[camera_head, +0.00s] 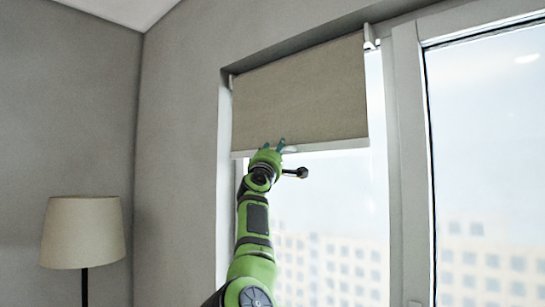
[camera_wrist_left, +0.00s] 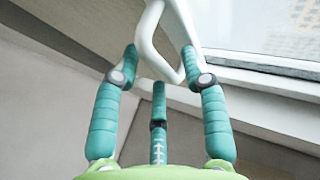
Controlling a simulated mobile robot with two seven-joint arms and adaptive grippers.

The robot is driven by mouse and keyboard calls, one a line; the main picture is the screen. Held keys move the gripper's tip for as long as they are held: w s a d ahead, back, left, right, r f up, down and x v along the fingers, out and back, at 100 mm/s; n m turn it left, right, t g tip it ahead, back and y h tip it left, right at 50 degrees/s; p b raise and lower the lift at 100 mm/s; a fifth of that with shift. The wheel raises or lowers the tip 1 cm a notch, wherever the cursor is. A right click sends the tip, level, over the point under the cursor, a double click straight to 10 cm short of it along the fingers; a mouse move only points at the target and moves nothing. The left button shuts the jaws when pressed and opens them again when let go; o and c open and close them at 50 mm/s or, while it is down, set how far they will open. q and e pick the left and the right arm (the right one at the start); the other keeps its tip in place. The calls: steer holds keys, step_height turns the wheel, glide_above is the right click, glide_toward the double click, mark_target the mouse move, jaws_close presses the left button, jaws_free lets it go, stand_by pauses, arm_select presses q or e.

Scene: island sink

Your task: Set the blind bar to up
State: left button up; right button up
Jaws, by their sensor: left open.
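The beige roller blind (camera_head: 300,92) covers the upper part of the left window pane in the head view. A pale blind bar (camera_head: 328,145) runs along its bottom edge. My left gripper (camera_head: 274,144) is at the left part of this bar, reaching up from below. In the left wrist view my left gripper (camera_wrist_left: 160,58) is open, with teal fingers spread. A white loop-shaped handle (camera_wrist_left: 147,48) lies between the fingertips. I cannot tell whether any finger touches it. The handle is hidden behind the gripper in the head view. My right gripper is not in view.
A white window frame post (camera_head: 407,150) stands right of the blind, with another bare pane beyond it. A blind bracket (camera_head: 370,38) is at the top right. A lamp (camera_head: 83,232) stands at the lower left, clear of my arm.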

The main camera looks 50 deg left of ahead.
arm_select(q)
steer(key=v, duration=1.2)
stand_by(0.3)
steer(key=shift+f, duration=0.15)
stand_by(0.4)
